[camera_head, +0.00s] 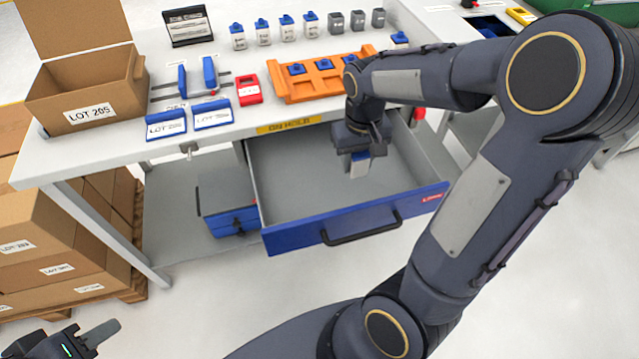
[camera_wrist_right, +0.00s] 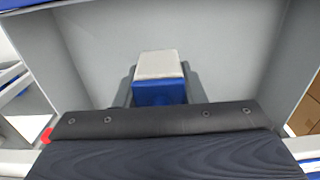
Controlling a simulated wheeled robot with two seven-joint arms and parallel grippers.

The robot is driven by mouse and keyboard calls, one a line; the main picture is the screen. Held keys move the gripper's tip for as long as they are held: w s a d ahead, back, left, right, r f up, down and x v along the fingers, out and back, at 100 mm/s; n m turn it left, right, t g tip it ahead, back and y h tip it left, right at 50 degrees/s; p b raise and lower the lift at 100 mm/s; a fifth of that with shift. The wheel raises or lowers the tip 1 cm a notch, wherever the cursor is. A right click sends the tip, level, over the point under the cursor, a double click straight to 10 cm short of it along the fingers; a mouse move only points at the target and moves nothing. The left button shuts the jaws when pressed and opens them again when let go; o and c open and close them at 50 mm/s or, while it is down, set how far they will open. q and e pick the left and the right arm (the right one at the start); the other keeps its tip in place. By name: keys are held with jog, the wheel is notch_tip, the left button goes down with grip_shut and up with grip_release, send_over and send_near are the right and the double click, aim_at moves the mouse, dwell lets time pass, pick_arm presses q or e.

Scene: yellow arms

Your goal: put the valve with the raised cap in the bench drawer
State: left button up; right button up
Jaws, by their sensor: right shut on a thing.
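My right gripper (camera_head: 359,150) is shut on a valve (camera_head: 358,168) with a blue part and a pale grey-white part. It holds the valve inside the outline of the open bench drawer (camera_head: 352,230), above the bare floor of the drawer. The valve also shows in the right wrist view (camera_wrist_right: 158,66), pale end pointing away from the gripper. Whether its cap is raised cannot be made out. My left gripper (camera_head: 88,342) is at the bottom left corner, away from the bench and partly cut off by the frame.
The bench top holds an orange rack (camera_head: 330,84) with blue-topped valves, a row of blue-capped valves (camera_head: 263,32), grey blocks (camera_head: 357,20) and blue-edged trays (camera_head: 212,114). A cardboard box (camera_head: 88,90) stands at the left. A blue drawer unit (camera_head: 228,205) sits below.

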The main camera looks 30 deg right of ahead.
send_over(318, 198)
jog(key=f, duration=0.3)
jog(key=f+b, duration=0.1)
jog(key=f, duration=0.3)
jog(key=shift+s+d, duration=0.1)
jog(key=shift+d, duration=0.1)
jog(key=f, duration=0.2)
jog(key=shift+a+f, duration=0.2)
jog(key=shift+f, duration=0.6)
jog(key=shift+f+b, duration=0.2)
jog(key=shift+b, duration=0.2)
jog(key=o, duration=1)
jog(key=shift+r, duration=0.1)
